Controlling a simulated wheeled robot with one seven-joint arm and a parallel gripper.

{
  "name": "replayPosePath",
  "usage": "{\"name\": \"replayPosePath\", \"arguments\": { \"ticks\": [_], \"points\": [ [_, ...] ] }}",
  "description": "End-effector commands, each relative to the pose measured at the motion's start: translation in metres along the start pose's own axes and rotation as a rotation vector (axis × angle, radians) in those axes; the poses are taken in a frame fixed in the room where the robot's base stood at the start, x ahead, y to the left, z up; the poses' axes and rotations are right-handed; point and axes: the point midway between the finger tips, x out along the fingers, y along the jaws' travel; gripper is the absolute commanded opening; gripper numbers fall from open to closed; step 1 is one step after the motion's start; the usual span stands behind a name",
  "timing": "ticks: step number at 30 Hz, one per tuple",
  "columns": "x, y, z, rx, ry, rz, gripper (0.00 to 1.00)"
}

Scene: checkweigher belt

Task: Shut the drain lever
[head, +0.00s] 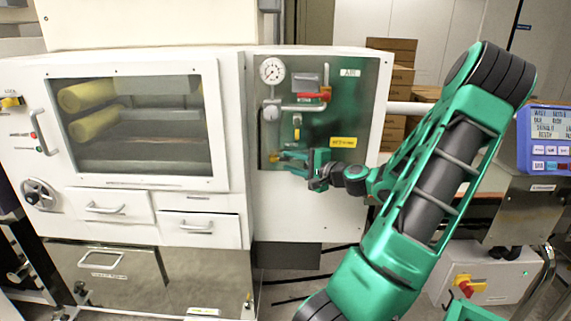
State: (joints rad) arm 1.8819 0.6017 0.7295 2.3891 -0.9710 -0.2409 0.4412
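My gripper (282,159) is in front of the lower left part of the recessed green air panel (350,100). Its fingers point left. A small yellow piece (273,157), perhaps the drain lever, shows right at the fingertips. I cannot tell whether the fingers touch it or are closed around it, as they partly cover it. Above, a small yellow part (297,133) hangs below the pipework, and a red lever (313,96) lies about level on the pipe. No readable label says which one is the drain lever.
A round gauge (272,70) and a yellow label (343,142) are on the panel. The white cabinet (225,140) has a window, drawers and handles to the left. Cardboard boxes (392,48) are stacked behind. A blue display unit (548,138) stands at the right.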

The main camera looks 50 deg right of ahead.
Motion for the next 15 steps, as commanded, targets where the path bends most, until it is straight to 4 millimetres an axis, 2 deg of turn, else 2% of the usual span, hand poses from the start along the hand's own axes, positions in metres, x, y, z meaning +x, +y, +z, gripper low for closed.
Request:
{"name": "replayPosePath", "arguments": {
  "ticks": [4,13,14,15],
  "points": [
    [0.0099,-0.0001,0.0006,0.0,0.0,0.0,0.3],
    [0.0121,0.0,0.0005,-0.001,0.0,0.0,0.3],
    [0.0121,0.0,0.0005,-0.001,0.0,0.0,0.27],
    [0.012,0.0,0.0005,-0.001,0.0,0.0,0.18]
  ]
}}
